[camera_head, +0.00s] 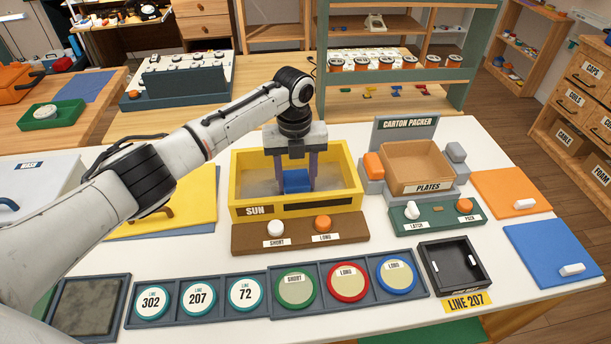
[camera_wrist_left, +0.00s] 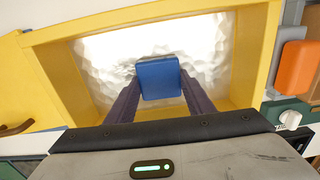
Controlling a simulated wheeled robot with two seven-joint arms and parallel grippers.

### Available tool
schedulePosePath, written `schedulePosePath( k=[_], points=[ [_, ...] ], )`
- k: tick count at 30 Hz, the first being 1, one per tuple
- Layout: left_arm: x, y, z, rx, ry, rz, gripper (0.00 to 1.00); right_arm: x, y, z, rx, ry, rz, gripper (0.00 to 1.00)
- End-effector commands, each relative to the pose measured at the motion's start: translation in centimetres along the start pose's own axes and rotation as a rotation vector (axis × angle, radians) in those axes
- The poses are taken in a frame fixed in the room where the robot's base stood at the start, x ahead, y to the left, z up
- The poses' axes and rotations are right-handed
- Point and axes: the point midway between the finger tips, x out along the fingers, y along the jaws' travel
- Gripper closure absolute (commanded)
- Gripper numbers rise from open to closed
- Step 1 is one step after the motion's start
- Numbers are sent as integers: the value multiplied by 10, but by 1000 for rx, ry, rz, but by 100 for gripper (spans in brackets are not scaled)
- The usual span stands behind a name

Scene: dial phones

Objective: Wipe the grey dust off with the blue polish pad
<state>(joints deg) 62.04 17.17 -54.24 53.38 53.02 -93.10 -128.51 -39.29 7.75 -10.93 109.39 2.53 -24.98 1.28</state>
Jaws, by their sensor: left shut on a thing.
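My left gripper (camera_head: 296,170) reaches down into the yellow box marked SUN (camera_head: 246,212). Its two purple fingers are shut on the blue polish pad (camera_head: 297,183), one on each side. The left wrist view also shows the pad (camera_wrist_left: 160,78) between the fingers, over the box's bright, crinkled inside. I cannot tell whether the pad touches the floor of the box. A square with a mottled grey, dusty-looking surface (camera_head: 88,307) lies in a dark frame at the front left, away from the pad. My right gripper is not in view.
A brown panel with SHORT and LONG knobs (camera_head: 300,232) fronts the yellow box. Round labelled discs lie in dark trays (camera_head: 262,312) along the front. The carton packer (camera_head: 417,165) stands to the right, with a black tray (camera_head: 455,265) before it. Orange and blue lids (camera_head: 550,250) lie far right.

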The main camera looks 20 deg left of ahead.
Motion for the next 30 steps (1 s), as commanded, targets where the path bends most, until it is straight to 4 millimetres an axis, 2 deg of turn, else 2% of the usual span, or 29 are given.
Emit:
schedulePosePath(
  k=[8, 18, 25, 30],
  points=[
    [4, 14, -1, -3, 5, 9, 70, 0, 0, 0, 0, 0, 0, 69],
    [3, 43, -2, -4, 5, 11, 70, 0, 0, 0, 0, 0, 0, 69],
    [2, 50, -2, -3, 5, 11, 70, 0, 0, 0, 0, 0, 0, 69],
    [2, 64, -2, -4, 5, 11, 70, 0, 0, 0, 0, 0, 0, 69]
  ],
)
